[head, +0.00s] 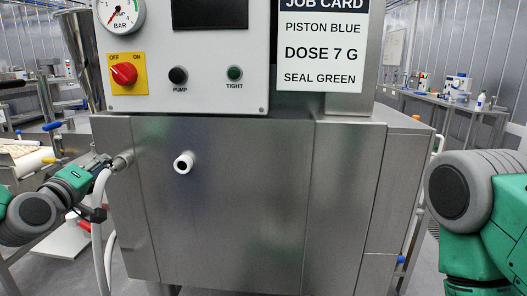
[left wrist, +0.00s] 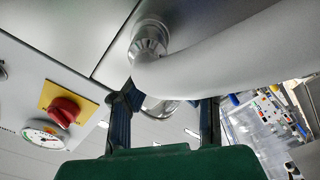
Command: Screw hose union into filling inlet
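The white hose (head: 99,225) rises at the left of the steel machine and bends toward a round metal fitting (head: 122,160) at its left front panel. In the left wrist view the hose (left wrist: 225,52) crosses the picture close up, and the metal fitting (left wrist: 150,40) shows at the panel. I cannot tell whether the union is seated in an inlet. My left gripper (head: 103,163) is at the hose's upper end. Its fingers (left wrist: 165,100) stand apart with a metal piece between them; the hose hides their tips. My right gripper is out of view.
A white-rimmed round tube (head: 183,162) sticks out of the machine front. Above are a red switch (head: 124,74), a pressure gauge (head: 120,12) and a job card (head: 321,45). A bench (head: 440,100) stands at the back right.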

